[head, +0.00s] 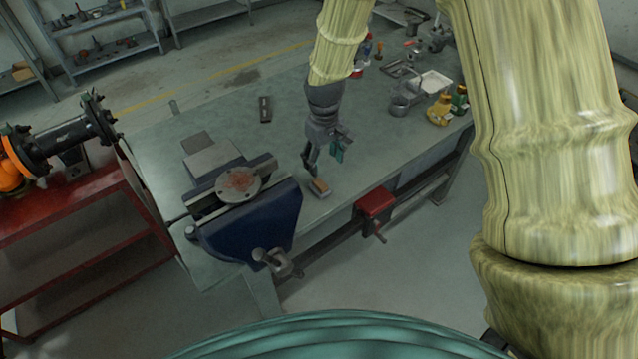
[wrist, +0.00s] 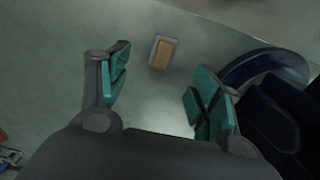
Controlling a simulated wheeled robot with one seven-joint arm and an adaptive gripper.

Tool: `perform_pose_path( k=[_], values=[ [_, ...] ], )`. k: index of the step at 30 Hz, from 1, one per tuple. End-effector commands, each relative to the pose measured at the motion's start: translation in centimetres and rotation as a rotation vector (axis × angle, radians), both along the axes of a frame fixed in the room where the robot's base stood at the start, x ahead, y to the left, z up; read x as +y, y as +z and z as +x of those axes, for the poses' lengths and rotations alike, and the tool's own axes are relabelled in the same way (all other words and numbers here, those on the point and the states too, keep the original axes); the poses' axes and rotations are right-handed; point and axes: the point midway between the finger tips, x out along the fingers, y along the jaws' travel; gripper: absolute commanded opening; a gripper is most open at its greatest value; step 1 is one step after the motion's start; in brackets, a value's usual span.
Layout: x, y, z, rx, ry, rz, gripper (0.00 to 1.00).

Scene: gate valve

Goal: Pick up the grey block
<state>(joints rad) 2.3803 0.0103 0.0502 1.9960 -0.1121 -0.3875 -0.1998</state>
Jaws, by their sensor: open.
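A small block with grey sides and a tan-brown top (head: 319,187) lies on the workbench near its front edge, right of the blue vise. It is the likeliest grey block in view. In the wrist view, the same block (wrist: 162,51) shows beyond my fingertips, between their lines and clear of both. My gripper (head: 322,162) is open and empty, pointing down just above and behind the block in the head view. Its teal finger pads stand well apart in the wrist view (wrist: 158,88).
The blue vise (head: 246,222) with a round flange (head: 239,185) on it stands close left of the block. A dark bar (head: 265,109) and grey plates (head: 213,158) lie further back. A red box (head: 375,203) hangs at the bench front. Cups and fittings crowd the far right.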

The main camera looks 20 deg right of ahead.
Motion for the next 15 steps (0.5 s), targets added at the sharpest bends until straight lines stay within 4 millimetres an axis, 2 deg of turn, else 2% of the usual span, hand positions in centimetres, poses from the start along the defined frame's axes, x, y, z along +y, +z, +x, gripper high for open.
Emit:
perform_pose_path(
  k=[9,15],
  values=[
    [0.6,-3.4,0.1,0.002,0.009,0.0,0.64],
    [0.5,-4.9,0.1,0.0,0.007,0.0,0.64]
  ],
)
